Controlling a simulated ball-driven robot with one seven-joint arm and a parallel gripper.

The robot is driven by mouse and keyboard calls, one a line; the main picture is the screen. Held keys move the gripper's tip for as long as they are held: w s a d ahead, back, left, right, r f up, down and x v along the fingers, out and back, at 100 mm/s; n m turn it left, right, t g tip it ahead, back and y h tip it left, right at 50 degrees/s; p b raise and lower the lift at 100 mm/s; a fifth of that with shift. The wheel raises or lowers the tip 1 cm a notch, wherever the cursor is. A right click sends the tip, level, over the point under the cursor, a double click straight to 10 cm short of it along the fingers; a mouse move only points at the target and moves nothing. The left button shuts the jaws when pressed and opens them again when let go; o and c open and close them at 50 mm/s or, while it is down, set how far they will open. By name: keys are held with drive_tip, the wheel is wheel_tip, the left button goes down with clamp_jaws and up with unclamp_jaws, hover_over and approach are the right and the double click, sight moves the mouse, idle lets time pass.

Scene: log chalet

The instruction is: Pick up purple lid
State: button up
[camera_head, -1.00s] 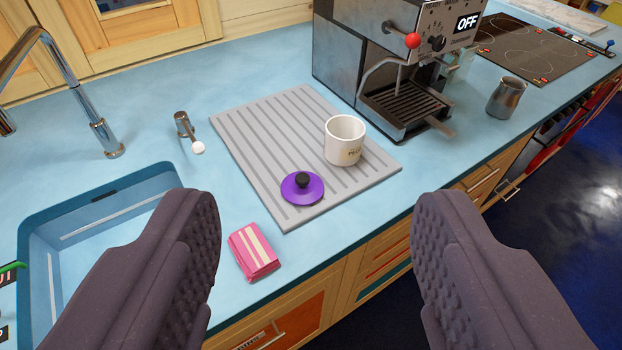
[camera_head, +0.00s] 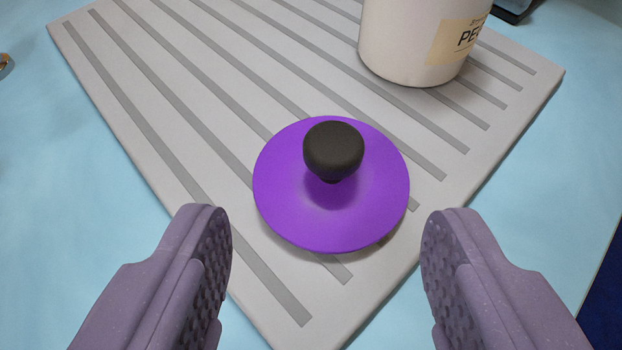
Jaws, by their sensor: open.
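The purple lid (camera_head: 290,205) is a round disc with a black knob (camera_head: 333,150) on top. It lies flat, knob up, on the grey striped drying board (camera_head: 130,90). My gripper (camera_head: 326,240) is open and empty, with one padded finger to the lower left of the lid and the other to the lower right. The lid shows between and just beyond the fingertips, with a gap on each side. I cannot tell the exact height of the fingers above the board.
The counter's front edge shows at the lower right.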

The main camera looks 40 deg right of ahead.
sight(333, 142)
drive_tip(key=b+x, duration=0.2)
drive_tip(key=x, duration=0.5)
drive_tip(key=shift+d+f+b, duration=0.2)
drive_tip(key=shift+d+b, duration=0.1)
drive_tip(key=shift+s+r, duration=0.1)
drive_tip(key=c, duration=1.1)
drive_tip(key=shift+c, duration=0.2)
